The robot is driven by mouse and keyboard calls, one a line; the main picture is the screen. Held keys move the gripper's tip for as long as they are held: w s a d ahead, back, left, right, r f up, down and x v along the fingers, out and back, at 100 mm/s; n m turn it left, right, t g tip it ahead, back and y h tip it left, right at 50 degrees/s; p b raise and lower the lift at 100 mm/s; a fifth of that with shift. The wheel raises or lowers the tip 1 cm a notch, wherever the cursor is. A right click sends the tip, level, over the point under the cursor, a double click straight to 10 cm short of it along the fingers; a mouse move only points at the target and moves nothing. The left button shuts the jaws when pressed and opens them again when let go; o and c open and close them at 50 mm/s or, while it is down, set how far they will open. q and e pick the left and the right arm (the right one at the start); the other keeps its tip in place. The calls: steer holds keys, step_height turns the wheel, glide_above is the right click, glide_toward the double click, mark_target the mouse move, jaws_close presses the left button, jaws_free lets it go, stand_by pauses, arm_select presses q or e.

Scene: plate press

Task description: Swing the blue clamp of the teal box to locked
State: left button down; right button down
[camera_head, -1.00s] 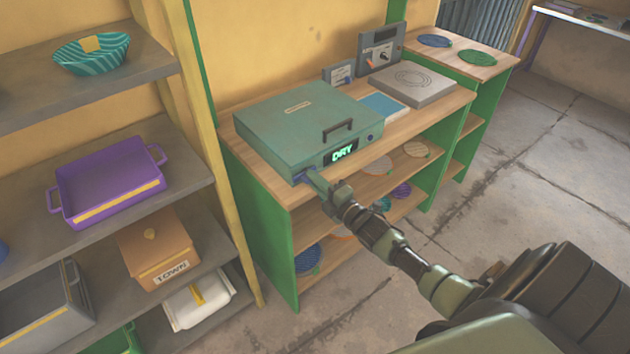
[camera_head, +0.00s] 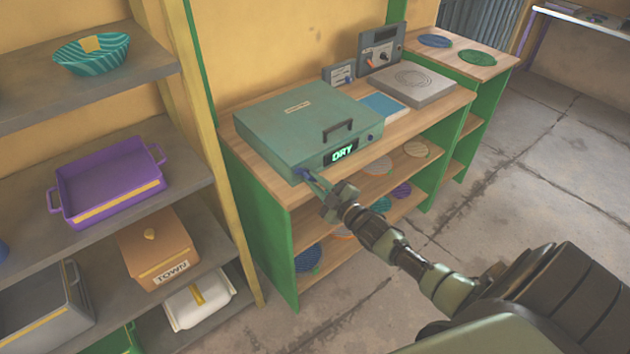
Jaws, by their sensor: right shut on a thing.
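The teal box (camera_head: 285,125) sits closed on the wooden counter, with a dark handle on its lid and a lit display (camera_head: 342,152) reading DRY on its front. The blue clamp (camera_head: 298,174) is a small blue piece low at the box's front left corner, partly covered by my fingertips. My right gripper (camera_head: 308,179) reaches in from the lower right and is shut on the clamp. How far the clamp is swung is too small to tell. My left gripper is out of view.
A small dark blue knob (camera_head: 373,136) is right of the display. A blue pad (camera_head: 383,107), a grey plate unit (camera_head: 413,85) and grey control panels (camera_head: 381,50) stand further right on the counter. Shelves with a purple tray (camera_head: 110,187) are at left. The floor in front is open.

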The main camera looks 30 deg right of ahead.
steer(key=m, duration=0.4)
steer(key=shift+m, duration=2.5)
steer(key=c, duration=1.4)
jaws_free()
steer(key=shift+c, duration=0.2)
steer(key=shift+s, duration=0.15)
steer(key=s, duration=0.7)
steer(key=shift+s+d+b, duration=0.3)
steer(key=shift+b, duration=0.15)
